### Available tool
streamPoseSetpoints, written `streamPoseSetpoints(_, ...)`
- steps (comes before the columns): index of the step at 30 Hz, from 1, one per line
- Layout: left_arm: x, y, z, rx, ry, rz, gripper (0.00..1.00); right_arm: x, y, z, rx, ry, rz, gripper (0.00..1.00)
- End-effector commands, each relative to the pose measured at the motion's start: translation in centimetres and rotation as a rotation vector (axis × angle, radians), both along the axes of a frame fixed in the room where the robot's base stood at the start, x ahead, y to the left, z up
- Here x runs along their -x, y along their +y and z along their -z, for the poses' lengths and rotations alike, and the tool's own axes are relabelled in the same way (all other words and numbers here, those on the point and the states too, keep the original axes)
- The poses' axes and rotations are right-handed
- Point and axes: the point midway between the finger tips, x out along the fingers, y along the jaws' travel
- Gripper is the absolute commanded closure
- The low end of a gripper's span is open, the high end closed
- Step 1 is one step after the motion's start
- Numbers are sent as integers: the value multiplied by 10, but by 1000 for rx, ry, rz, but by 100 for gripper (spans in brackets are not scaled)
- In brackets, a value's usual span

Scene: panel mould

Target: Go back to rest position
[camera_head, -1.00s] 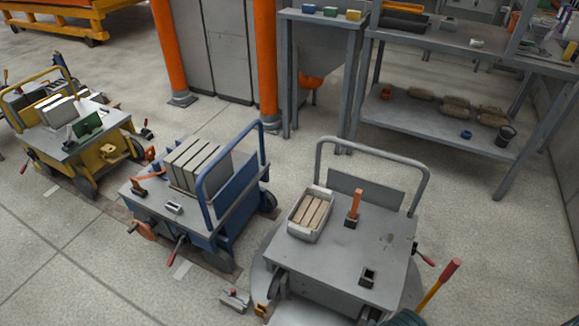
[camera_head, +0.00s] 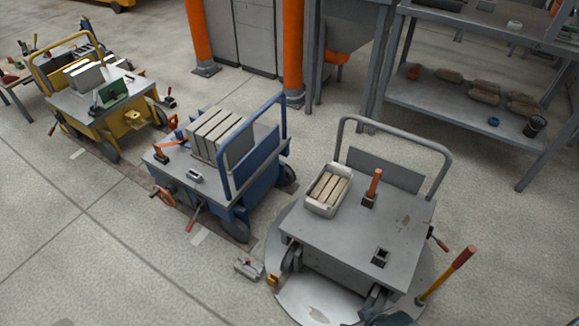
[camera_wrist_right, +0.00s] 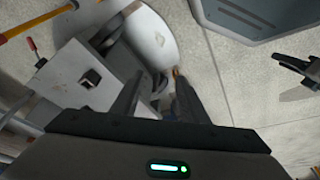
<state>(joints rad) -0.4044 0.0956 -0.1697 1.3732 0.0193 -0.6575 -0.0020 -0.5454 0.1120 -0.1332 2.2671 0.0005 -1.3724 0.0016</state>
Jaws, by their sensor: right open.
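The task names no object. My right gripper (camera_wrist_right: 155,98) is open and empty in the right wrist view, its two dark fingers apart. Part of it (camera_head: 374,300) shows at the bottom of the head view, by the front edge of the grey cart (camera_head: 345,235). A dark two-pronged shape (camera_wrist_right: 298,75) at the right of the wrist view looks like my left gripper; its jaw state is unclear.
The grey cart carries a tray of bars (camera_head: 327,208) and an orange-handled tool (camera_head: 373,185). A red-and-yellow handle (camera_head: 447,275) stands at its right. A blue cart (camera_head: 240,195) and yellow cart (camera_head: 100,120) stand left. The floor at lower left is clear.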

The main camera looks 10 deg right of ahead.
Motion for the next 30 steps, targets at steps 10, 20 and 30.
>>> streamPoseSetpoints(10,-9,-14,-4,22,-60,4,65,-21,12,95,-21,-39,-11,60)
streamPoseSetpoints(20,-19,-22,-11,40,-135,12,65,-10,23,200,-48,-96,-25,60)
streamPoseSetpoints(30,-25,-27,-15,51,-176,18,65,9,26,246,-62,-135,-33,60)
